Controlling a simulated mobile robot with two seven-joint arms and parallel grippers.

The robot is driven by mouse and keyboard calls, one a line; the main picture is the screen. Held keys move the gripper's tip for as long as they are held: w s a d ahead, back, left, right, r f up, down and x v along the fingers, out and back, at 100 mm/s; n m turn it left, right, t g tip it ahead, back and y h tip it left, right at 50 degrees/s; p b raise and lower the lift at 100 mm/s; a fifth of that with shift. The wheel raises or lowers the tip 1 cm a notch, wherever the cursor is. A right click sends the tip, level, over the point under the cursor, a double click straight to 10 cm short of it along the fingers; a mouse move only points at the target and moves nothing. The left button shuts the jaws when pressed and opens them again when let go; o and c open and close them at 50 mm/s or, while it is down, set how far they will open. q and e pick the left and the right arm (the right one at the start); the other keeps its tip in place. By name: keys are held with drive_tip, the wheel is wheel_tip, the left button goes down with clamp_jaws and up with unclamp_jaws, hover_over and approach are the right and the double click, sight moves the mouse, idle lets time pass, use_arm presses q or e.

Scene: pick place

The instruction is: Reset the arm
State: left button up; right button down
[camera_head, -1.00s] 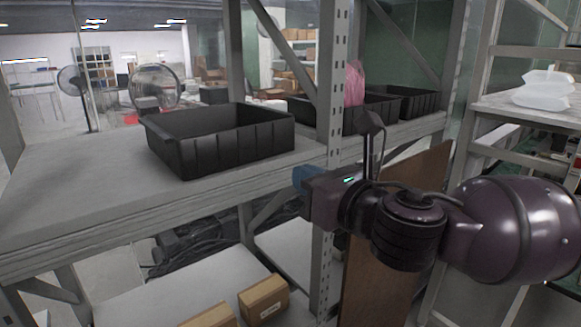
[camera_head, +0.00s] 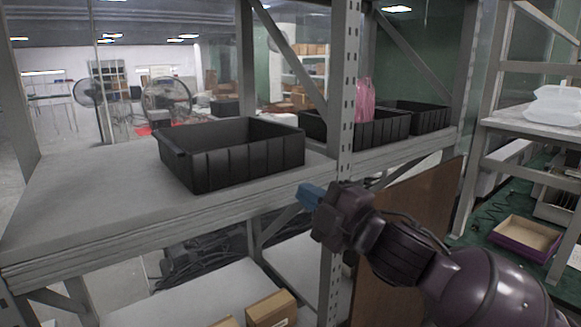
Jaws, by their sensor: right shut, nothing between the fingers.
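My right arm comes in from the lower right. Its gripper (camera_head: 311,195) has blue fingertips, points left and is shut and empty. It is in front of the grey shelf upright, by the front edge of the shelf board (camera_head: 90,215). My left gripper does not show.
A black bin (camera_head: 240,165) stands on the shelf board, left of the grey upright (camera_head: 341,110). Behind the upright are another black bin (camera_head: 385,130) with a pink bag (camera_head: 365,100) and a third bin (camera_head: 425,115). Cardboard boxes (camera_head: 272,308) lie on the lower shelf.

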drive_tip(key=s+d+f+m+t+h, duration=0.1)
drive_tip(key=d+f+m+h, duration=0.2)
drive_tip(key=d+f+m, duration=0.45)
drive_tip(key=d+f+m+h, duration=0.3)
drive_tip(key=f+m, duration=0.1)
drive_tip(key=f, duration=0.6)
drive_tip(key=s+d+f+m+t+h, duration=0.1)
drive_tip(key=d+f+m+h, duration=0.2)
drive_tip(key=d+f+m, duration=0.45)
drive_tip(key=s+d+f+m+g+h, duration=0.2)
drive_tip(key=s+d+f, duration=0.1)
drive_tip(key=s+f, duration=0.7)
drive_tip(key=s+d+f+m+g+h, duration=0.2)
drive_tip(key=s+d+f+h, duration=0.1)
drive_tip(key=s+f, duration=0.7)
drive_tip(key=shift+s+d+f+g, duration=0.2)
drive_tip(key=shift+s+f+g, duration=0.15)
drive_tip(key=shift+f, duration=0.4)
